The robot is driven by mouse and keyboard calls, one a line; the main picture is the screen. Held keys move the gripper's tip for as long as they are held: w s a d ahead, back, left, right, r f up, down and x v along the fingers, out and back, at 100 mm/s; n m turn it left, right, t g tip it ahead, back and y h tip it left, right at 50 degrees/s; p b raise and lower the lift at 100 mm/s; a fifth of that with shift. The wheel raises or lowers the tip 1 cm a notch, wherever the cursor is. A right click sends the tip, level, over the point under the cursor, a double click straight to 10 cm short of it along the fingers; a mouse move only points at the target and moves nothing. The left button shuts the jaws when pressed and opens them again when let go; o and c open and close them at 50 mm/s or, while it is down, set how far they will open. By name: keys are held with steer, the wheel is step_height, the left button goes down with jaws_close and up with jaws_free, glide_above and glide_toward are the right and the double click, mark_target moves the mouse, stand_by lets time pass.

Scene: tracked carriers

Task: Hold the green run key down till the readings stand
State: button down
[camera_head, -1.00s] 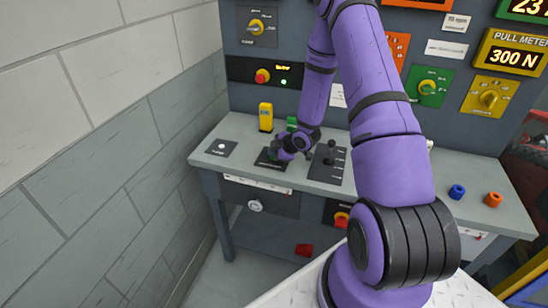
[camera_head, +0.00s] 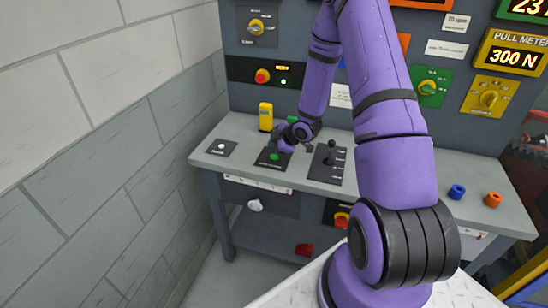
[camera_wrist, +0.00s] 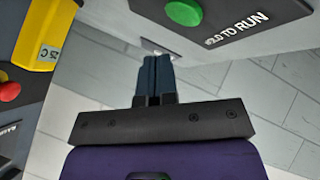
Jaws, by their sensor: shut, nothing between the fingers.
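The green run key (camera_head: 274,156) is a round button on a black plate on the bench, and it shows unpressed by any finger. In the wrist view the green key (camera_wrist: 184,12) sits at the top edge, beside lettering that ends in "TO RUN". My gripper (camera_wrist: 155,58) is shut and empty, with its dark fingers together, apart from the key in that picture. In the head view my gripper (camera_head: 280,146) is just above and behind the key. The pull meter (camera_head: 515,57) reads 300 N; a green display (camera_head: 527,9) is partly cut off.
A black lever plate (camera_head: 328,164) stands right of the key, and a yellow block (camera_head: 265,117) stands behind it. A white button plate (camera_head: 221,147) is to the left. Blue (camera_head: 457,191) and orange (camera_head: 493,199) pieces lie at the bench's right end.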

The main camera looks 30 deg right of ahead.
mark_target(273, 157)
steer(key=shift+r, duration=1.6)
stand_by(1.0)
steer(key=shift+r, duration=0.3)
steer(key=s+a+r+m+h, duration=0.1)
steer(key=s+r+m+h, duration=0.15)
steer(key=r, duration=0.55)
steer(key=s+a+r+m+g+h, duration=0.1)
steer(key=s+a+r+m, duration=0.15)
steer(key=r, duration=0.55)
steer(key=s+r+m+h, duration=0.1)
steer(key=s+r+h, duration=0.15)
steer(key=r, duration=0.55)
steer(key=s+a+r+m+y, duration=0.1)
steer(key=s+a+r+m, duration=0.1)
steer(key=s, duration=0.7)
steer(key=s+a+r+m+g+y, duration=0.1)
steer(key=s+a+r+m, duration=0.1)
steer(key=s+a+r, duration=0.3)
steer(key=s+a+r+m+g+y, duration=0.1)
steer(key=s+a+r+m, duration=0.2)
steer(key=s, duration=0.9)
steer(key=shift+s+a+r, duration=0.3)
steer(key=shift+a+r, duration=0.45)
steer(key=shift+r, duration=0.1)
